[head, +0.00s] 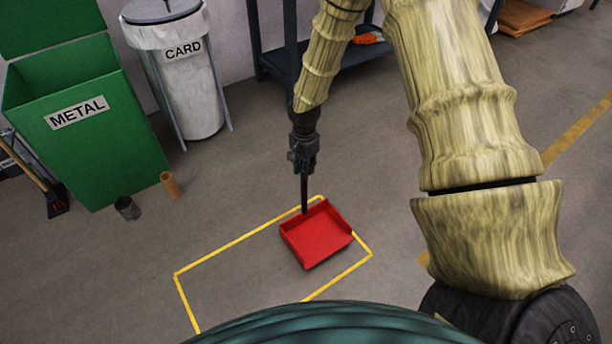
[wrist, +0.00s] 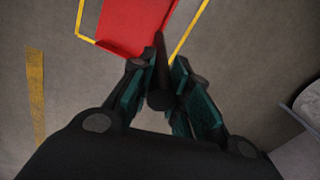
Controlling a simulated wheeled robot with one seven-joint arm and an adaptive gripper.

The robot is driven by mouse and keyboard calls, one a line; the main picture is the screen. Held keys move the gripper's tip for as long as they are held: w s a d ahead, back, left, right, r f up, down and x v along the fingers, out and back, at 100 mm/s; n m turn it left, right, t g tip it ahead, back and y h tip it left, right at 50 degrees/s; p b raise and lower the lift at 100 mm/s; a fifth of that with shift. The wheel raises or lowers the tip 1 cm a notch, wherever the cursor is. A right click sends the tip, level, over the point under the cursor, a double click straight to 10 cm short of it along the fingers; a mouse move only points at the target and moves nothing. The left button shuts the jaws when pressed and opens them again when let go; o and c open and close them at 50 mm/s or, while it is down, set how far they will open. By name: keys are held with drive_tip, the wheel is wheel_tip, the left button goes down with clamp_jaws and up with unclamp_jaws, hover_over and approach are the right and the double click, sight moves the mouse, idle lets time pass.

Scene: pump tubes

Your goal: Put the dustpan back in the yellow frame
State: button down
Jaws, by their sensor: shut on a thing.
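The red dustpan (head: 316,235) is at the right end of the yellow frame (head: 233,244) marked on the floor. Its pan shows inside the frame's lines; whether it touches the floor I cannot tell. Its dark handle (head: 304,192) rises upright from the pan's back edge. My gripper (head: 303,158) is shut on the handle near its top, above the frame's far line. In the wrist view the handle (wrist: 160,85) sits between the fingers, with the red pan (wrist: 135,25) beyond and yellow lines on both sides. My own body hides part of the frame's near side.
A green METAL bin (head: 90,125) and a white CARD bin (head: 180,85) stand at the back left. A dark can (head: 127,209) and a brown tube (head: 170,185) are on the floor by the green bin. A dark shelf (head: 284,62) stands behind. The frame's left part is clear.

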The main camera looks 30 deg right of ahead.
drive_tip(key=f+b, duration=0.1)
drive_tip(key=d+f+b, duration=0.1)
drive_tip(key=f, duration=0.1)
drive_tip(key=shift+w+f, duration=0.2)
drive_tip(key=shift+f, duration=0.05)
drive_tip(key=c, duration=1.3)
unclamp_jaws()
drive_tip(key=shift+c, duration=0.2)
